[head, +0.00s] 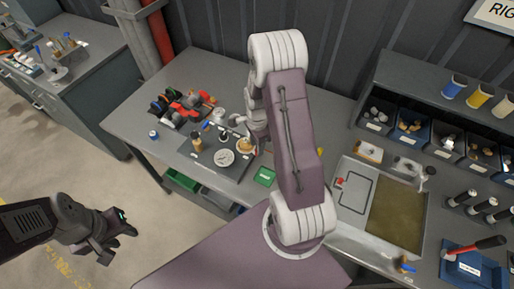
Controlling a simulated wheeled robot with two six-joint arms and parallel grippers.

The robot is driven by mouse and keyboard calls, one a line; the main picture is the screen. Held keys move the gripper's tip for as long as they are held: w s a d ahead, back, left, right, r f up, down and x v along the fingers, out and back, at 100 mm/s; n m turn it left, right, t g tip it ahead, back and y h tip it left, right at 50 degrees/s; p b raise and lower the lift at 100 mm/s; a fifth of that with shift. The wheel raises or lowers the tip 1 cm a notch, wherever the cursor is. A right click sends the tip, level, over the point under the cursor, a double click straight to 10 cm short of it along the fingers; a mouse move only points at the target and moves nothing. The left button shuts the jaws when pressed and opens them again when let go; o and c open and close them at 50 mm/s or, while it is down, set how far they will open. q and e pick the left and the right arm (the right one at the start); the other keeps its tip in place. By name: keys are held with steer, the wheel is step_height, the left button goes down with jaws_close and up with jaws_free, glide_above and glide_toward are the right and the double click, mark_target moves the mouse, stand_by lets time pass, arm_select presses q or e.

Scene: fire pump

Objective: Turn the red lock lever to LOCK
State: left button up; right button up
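A red-and-black machine assembly (183,106) lies at the back left of the grey workbench. It has red parts, but I cannot pick out a lock lever or a LOCK mark at this size. A dark plate (212,160) with gauges and brass fittings lies in front of it. My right arm rises across the middle of the head view and bends down toward this plate. My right gripper (240,121) is beside the plate's fittings, partly hidden by its own arm; its finger state is unclear. My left gripper (118,242) hangs open over the floor, away from the bench.
A white round gauge (224,158) and a green square piece (265,177) are near the plate. On the right are a framed tray (350,230), part bins (450,135), black cylinders and a red-handled tool (478,246). A side bench (95,75) stands at the left.

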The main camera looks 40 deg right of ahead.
step_height(320, 180, up, 7)
steer(key=shift+r+b, duration=0.15)
steer(key=shift+b, duration=0.2)
steer(key=shift+a, duration=0.1)
steer(key=s+a+r+n+t+b, duration=0.1)
steer(key=a+n+b, duration=0.25)
steer(key=a, duration=0.55)
steer(key=s+a+f+n, duration=0.1)
steer(key=s+a+n, duration=0.2)
steer(key=s+n, duration=0.5)
steer(key=n, duration=0.7)
steer(key=shift+s+a+f, duration=0.2)
steer(key=shift+s+a, duration=0.15)
